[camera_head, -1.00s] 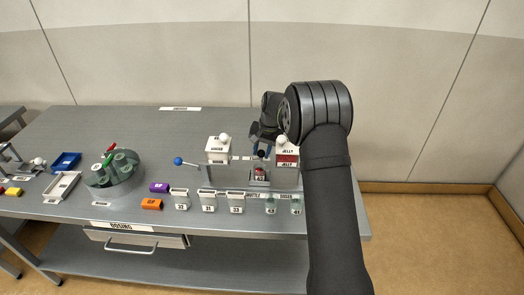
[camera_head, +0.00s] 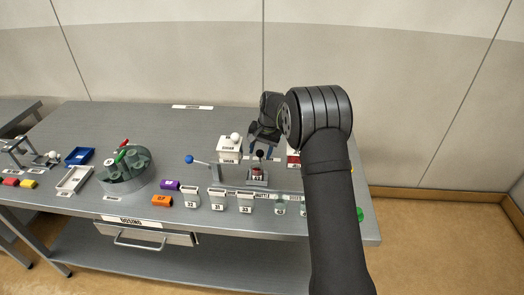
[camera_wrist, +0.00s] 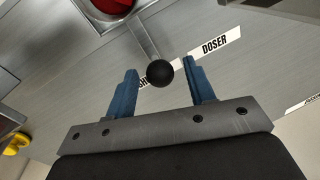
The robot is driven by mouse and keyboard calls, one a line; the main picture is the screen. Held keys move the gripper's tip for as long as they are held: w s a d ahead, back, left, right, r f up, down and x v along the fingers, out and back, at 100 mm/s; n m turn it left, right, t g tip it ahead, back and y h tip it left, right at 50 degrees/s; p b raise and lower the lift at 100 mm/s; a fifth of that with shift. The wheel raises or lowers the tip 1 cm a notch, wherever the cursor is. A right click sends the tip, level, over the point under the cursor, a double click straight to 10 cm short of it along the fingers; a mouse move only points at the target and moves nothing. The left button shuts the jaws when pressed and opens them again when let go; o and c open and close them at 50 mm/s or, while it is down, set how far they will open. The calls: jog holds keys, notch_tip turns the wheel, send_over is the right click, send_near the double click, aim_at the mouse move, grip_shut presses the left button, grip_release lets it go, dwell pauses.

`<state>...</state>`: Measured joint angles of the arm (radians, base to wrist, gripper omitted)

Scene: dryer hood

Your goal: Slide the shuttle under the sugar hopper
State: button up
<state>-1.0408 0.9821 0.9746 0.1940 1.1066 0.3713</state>
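The white sugar hopper (camera_head: 230,150) stands left of my gripper in the head view. In the wrist view the black knob (camera_wrist: 160,73) is between my gripper's blue fingers (camera_wrist: 163,77), with gaps visible on both sides. My gripper is open around it.
The jelly hopper (camera_head: 293,159) is partly hidden by my arm at right. A blue-knobbed lever (camera_head: 189,159) sticks out left of the sugar hopper. Several numbered cups (camera_head: 217,198) line the front. A round green carousel (camera_head: 125,168) stands farther left.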

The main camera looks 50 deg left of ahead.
notch_tip(320, 180, up, 17)
jog(key=w+d, duration=0.2)
jog(key=shift+d, duration=0.4)
dwell(0.3)
jog(key=a+f+n, duration=0.1)
jog(key=f, duration=0.4)
jog(key=s+f+n, duration=0.1)
jog(key=f+n, duration=0.1)
jog(key=f, duration=0.4)
jog(key=s+a+f+n, duration=0.1)
jog(key=f, duration=0.5)
jog(key=shift+a+g+h, duration=0.3)
jog(key=shift+a, duration=0.05)
grip_shut()
